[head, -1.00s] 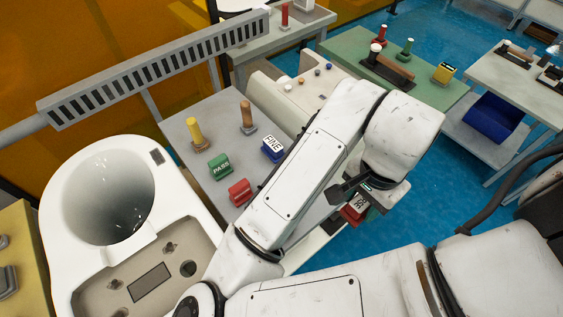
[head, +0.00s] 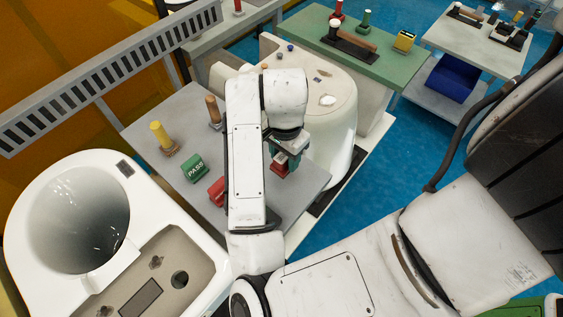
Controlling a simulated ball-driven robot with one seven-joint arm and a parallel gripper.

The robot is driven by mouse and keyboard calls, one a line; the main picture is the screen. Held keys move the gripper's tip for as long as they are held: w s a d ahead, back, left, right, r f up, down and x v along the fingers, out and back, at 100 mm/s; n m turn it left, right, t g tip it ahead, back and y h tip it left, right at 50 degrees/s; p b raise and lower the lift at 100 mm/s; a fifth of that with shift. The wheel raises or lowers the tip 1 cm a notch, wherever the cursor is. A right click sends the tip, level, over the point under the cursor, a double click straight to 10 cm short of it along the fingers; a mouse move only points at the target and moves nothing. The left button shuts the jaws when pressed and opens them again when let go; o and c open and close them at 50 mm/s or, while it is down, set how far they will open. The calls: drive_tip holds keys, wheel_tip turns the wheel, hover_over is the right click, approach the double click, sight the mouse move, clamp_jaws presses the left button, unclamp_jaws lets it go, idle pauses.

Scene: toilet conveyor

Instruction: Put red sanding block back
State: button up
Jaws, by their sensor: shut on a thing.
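My gripper (head: 286,150) is shut on a red block (head: 279,169), which I take to be the red sanding block. It hangs low over the right part of the grey table (head: 302,192); whether it touches the top I cannot tell. The fingers and my arm hide much of it. A second red block (head: 216,191) lies on the table just left of my arm, partly covered by it. A green block marked PASS (head: 195,168) lies farther left.
A yellow-handled tool (head: 160,136) and a brown-handled tool (head: 213,108) stand at the table's back. A white toilet body (head: 335,135) is close to the right of my gripper. Another toilet body (head: 75,225) is at left. A green table (head: 345,40) stands behind.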

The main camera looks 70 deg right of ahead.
drive_tip(key=shift+w+d+f, duration=0.1)
drive_tip(key=shift+w+f, duration=0.2)
drive_tip(key=shift+f, duration=0.1)
drive_tip(key=shift+w+f, duration=0.15)
drive_tip(key=shift+f, duration=1.55)
drive_tip(key=shift+f, duration=0.2)
drive_tip(key=o, duration=1.2)
drive_tip(key=shift+r, duration=0.15)
wheel_tip(320, 180, up, 12)
drive_tip(key=shift+r+p, duration=0.1)
drive_tip(key=shift+p, duration=1.05)
